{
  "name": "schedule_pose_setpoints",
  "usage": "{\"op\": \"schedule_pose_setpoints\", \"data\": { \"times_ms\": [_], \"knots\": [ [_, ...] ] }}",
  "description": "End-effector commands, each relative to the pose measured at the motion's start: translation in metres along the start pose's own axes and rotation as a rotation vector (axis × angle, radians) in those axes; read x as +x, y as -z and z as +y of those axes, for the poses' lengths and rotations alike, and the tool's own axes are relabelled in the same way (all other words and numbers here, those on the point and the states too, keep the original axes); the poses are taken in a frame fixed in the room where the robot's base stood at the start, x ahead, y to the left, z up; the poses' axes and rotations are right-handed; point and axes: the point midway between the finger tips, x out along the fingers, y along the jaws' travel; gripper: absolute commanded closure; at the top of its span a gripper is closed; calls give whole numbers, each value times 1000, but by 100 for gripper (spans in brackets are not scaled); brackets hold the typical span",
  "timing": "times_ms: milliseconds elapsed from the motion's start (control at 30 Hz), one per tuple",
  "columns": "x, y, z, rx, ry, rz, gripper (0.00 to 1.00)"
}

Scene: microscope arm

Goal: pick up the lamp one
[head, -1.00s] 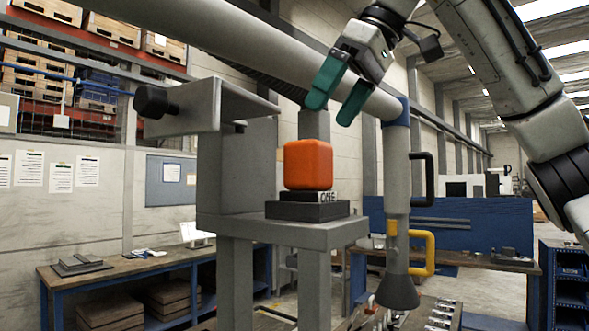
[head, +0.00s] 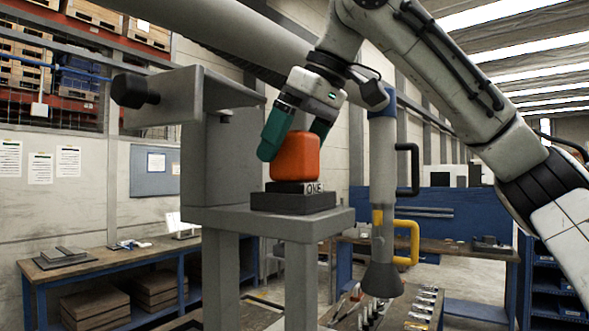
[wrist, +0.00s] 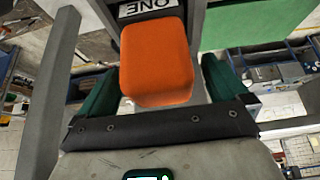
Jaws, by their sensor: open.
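The lamp one is an orange rounded block (head: 296,157) on a dark stepped base (head: 292,201) with a label reading ONE (head: 314,188). It stands upright on a grey stand. My gripper (head: 293,138) is open, with its green fingers coming down from above on either side of the block's upper part. In the wrist view the orange block (wrist: 156,62) lies between the two green fingers, with visible gaps on both sides. The label ONE (wrist: 148,7) shows at the top edge there. I cannot tell whether the far finger touches the block in the head view.
The grey stand's shelf (head: 232,219) carries the base, with a grey bracket (head: 190,95) and black knob at its left. A grey column with a yellow handle (head: 407,243) stands close at the right. A workbench (head: 75,268) stands at the back left.

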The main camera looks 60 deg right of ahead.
Motion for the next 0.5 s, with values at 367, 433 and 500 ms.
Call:
{"op": "schedule_pose_setpoints", "data": {
  "times_ms": [367,433,500],
  "knots": [
    [12,0,0,0,1,1,0],
    [12,0,0,0,1,1,7],
    [12,0,0,0,1,1,13]
  ]
}}
